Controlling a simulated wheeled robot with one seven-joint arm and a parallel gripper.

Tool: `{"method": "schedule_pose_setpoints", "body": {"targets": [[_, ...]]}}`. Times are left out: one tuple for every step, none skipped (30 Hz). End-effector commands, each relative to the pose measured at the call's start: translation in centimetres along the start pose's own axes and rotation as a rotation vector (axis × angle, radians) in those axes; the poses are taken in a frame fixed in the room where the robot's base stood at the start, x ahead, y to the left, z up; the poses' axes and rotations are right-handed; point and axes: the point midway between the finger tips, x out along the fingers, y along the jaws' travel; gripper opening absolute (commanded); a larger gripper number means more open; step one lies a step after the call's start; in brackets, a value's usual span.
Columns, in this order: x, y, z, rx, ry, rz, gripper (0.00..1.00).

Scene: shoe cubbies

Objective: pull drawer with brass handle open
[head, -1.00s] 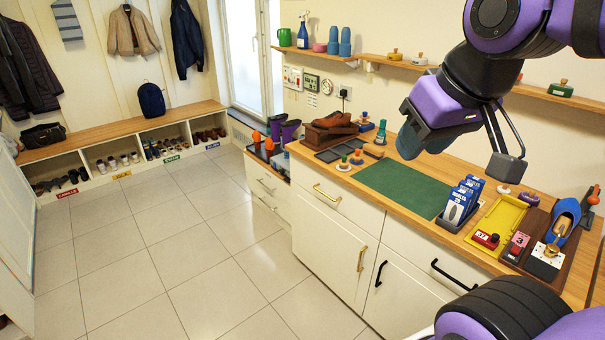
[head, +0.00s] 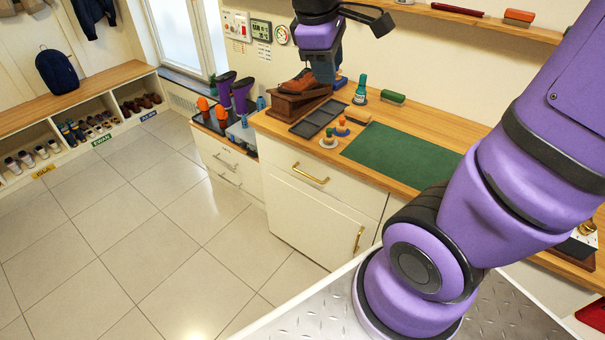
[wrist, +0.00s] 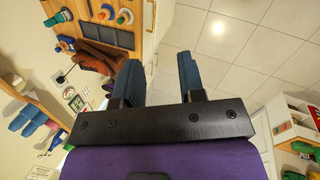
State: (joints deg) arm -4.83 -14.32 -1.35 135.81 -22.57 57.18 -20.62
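The white drawer (head: 285,165) with the horizontal brass handle (head: 310,174) is under the left part of the wooden counter in the head view. Its front looks flush with the cabinet, so it is shut. My gripper (head: 325,75) is above the counter's left end, by the brown shoes, higher than the drawer and apart from the handle. It points down. In the wrist view, my gripper (wrist: 160,76) has its two blue fingers well apart with nothing between them. The fingertips partly overlap the shoes in the head view.
Brown shoes (head: 305,80) sit on a wooden block at the counter's left end. A dark tray (head: 318,118), small bottles and a green mat (head: 405,160) lie on the counter (head: 375,125). A cabinet door below has a vertical brass handle (head: 359,238). Tiled floor (head: 150,230) in front is clear.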

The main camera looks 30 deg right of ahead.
Motion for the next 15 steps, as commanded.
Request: {"method": "schedule_pose_setpoints", "body": {"targets": [[1.1, 0.6, -1.0, -0.070, -0.048, 0.005, 0.36], [1.7, 1.0, -1.5, -0.112, -0.075, 0.010, 0.36], [2.4, 1.4, -2.2, -0.170, -0.109, 0.017, 0.36], [3.0, 1.8, -2.7, -0.213, -0.134, 0.021, 0.36], [3.6, 2.1, -3.2, -0.255, -0.160, 0.025, 0.36], [4.4, 2.5, -3.9, -0.313, -0.194, 0.029, 0.36], [5.0, 2.9, -4.4, -0.357, -0.219, 0.033, 0.36], [5.7, 3.1, -4.9, -0.400, -0.245, 0.035, 0.36], [6.6, 3.5, -5.6, -0.458, -0.279, 0.037, 0.36], [7.2, 3.8, -6.2, -0.502, -0.304, 0.040, 0.36], [8.0, 4.0, -6.7, -0.547, -0.330, 0.041, 0.36], [8.9, 4.3, -7.4, -0.606, -0.363, 0.043, 0.36], [9.6, 4.6, -7.9, -0.649, -0.389, 0.043, 0.36], [10.4, 4.8, -8.5, -0.694, -0.415, 0.043, 0.36], [11.4, 5.0, -9.2, -0.754, -0.449, 0.042, 0.36]]}}
